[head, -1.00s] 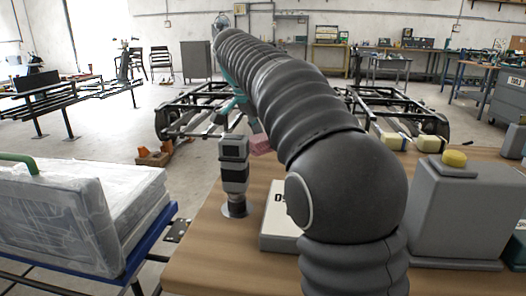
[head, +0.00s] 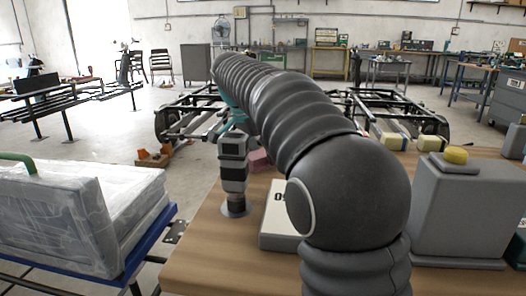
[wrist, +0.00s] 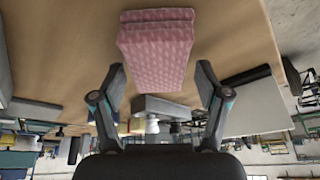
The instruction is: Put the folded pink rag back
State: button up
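The folded pink rag (head: 259,160) shows in the head view behind the dark upright device, partly hidden by my arm. In the wrist view the rag (wrist: 157,45) is a thick pink patterned bundle, apparently at the tan tabletop. My gripper (wrist: 160,67) is open, with one finger on each side of the rag's near end. The fingertips look apart from the rag, though contact on the right side is hard to judge.
A plastic-wrapped grey seat (head: 70,215) stands left. Black vehicle frames (head: 185,115) stand behind.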

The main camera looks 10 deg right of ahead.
jog(key=p+v, duration=0.2)
jog(key=v, duration=1)
jog(key=shift+r+p, duration=0.2)
jog(key=shift+p, duration=0.15)
jog(key=shift+d, duration=0.1)
